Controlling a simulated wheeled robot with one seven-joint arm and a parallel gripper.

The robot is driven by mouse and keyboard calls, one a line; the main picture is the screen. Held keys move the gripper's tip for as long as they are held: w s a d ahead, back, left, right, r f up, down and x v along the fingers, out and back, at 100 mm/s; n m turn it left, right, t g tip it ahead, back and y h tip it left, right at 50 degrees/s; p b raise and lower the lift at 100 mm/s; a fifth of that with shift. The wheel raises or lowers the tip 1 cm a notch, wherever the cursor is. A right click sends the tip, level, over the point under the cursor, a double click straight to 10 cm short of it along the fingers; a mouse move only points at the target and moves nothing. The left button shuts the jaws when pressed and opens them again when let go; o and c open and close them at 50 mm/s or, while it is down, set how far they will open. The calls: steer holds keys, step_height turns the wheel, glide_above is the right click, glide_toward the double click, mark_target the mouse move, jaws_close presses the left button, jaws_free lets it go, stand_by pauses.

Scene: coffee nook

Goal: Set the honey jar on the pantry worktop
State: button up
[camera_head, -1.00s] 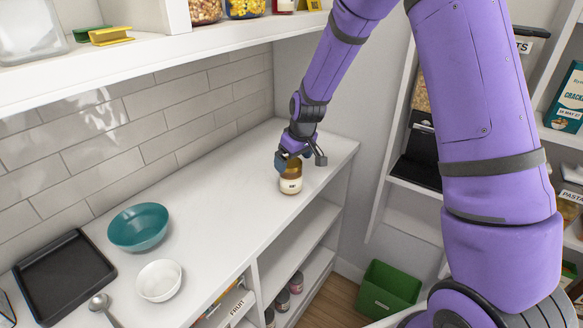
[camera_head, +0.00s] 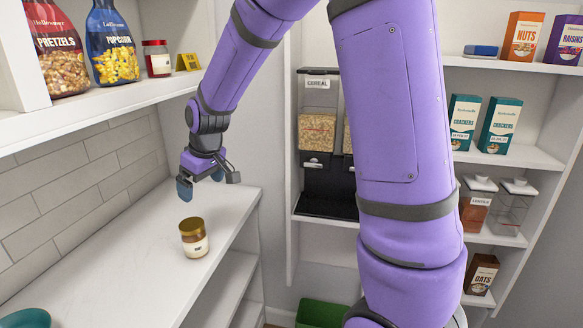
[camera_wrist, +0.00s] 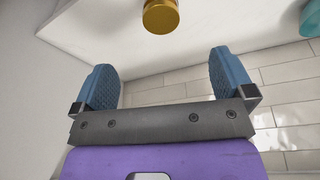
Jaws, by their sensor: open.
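The honey jar (camera_head: 194,238), with a gold lid and a pale label, stands upright on the white worktop (camera_head: 135,245). Its gold lid also shows at the top of the wrist view (camera_wrist: 160,16). My gripper (camera_head: 208,184) is open and empty, above and behind the jar and apart from it. In the wrist view its two blue finger pads (camera_wrist: 160,85) are wide apart with nothing between them.
A teal bowl (camera_head: 27,318) sits at the worktop's front left. A cereal dispenser (camera_head: 318,140) and shelves of boxes stand to the right. The worktop around the jar is clear.

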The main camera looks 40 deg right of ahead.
steer(key=s+d+r+m+t, duration=0.1)
steer(key=s+d+r+m, duration=0.1)
steer(key=s+r, duration=1.15)
steer(key=s+d+m+t+h, duration=0.1)
steer(key=s+d+m, duration=0.1)
steer(key=s, duration=1.4)
steer(key=shift+s+d, duration=0.15)
steer(key=shift+s, duration=0.1)
